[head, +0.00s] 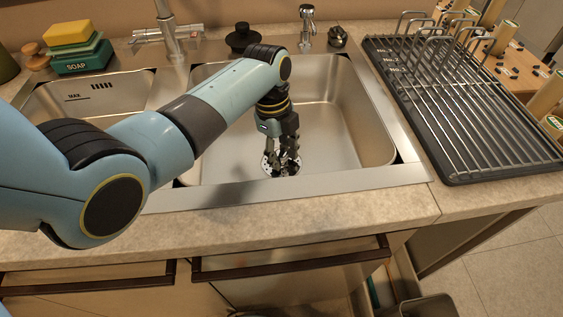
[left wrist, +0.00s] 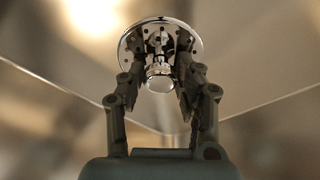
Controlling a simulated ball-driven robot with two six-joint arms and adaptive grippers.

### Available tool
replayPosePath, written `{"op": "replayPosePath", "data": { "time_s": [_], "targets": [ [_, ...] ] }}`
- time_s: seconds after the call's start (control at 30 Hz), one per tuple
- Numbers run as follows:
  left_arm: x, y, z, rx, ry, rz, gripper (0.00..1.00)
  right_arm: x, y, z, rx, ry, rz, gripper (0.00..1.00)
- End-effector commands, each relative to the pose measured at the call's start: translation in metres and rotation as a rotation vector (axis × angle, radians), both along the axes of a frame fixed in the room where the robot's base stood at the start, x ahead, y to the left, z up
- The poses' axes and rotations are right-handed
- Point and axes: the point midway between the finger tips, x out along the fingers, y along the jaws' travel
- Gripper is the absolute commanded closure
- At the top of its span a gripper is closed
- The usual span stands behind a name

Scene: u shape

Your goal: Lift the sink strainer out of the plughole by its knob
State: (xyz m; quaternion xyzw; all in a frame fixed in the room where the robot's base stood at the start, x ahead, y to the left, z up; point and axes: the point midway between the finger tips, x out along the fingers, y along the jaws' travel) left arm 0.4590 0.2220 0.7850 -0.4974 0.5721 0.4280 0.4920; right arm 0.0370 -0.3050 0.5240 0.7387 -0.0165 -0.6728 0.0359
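The sink strainer (head: 270,168) is a shiny round perforated metal disc at the bottom of the right basin, partly covered by my left gripper in the head view. In the left wrist view the strainer (left wrist: 126,44) lies at the top centre, and its round knob (left wrist: 158,80) faces the camera. My left gripper (head: 283,160) points down over it; in the left wrist view its fingers (left wrist: 159,62) stand open on either side of the knob, with narrow gaps. The plughole is hidden beneath the strainer. My right gripper is not in view.
The steel basin (head: 345,125) is otherwise clear, with walls around my gripper. A small tap (head: 306,25) and a dark knobbed plug (head: 240,38) stand behind it. A dish rack (head: 465,110) is at right; sponges and soap (head: 78,50) are at back left.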

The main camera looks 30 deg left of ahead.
Motion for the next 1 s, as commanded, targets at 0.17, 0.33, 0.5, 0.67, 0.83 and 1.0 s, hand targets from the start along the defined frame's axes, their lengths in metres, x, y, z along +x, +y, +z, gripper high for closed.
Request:
{"op": "replayPosePath", "data": {
  "time_s": [0.17,0.33,0.5,0.67,0.83,1.0],
  "targets": [
    [0.000,0.000,0.000,0.000,0.000,0.000,0.93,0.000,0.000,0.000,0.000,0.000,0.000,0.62],
    [0.000,0.000,0.000,0.000,0.000,0.000,1.00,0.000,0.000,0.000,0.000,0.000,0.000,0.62],
    [0.000,0.000,0.002,0.000,-0.001,0.000,1.00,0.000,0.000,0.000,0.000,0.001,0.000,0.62],
    [0.001,0.000,0.025,0.000,-0.005,0.001,1.00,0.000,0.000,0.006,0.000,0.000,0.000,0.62],
    [0.001,0.000,0.062,0.000,-0.004,0.000,1.00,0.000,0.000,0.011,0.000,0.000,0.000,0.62],
    [0.001,0.000,0.091,0.001,-0.003,0.000,1.00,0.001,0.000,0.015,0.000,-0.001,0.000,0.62]
  ]
}}
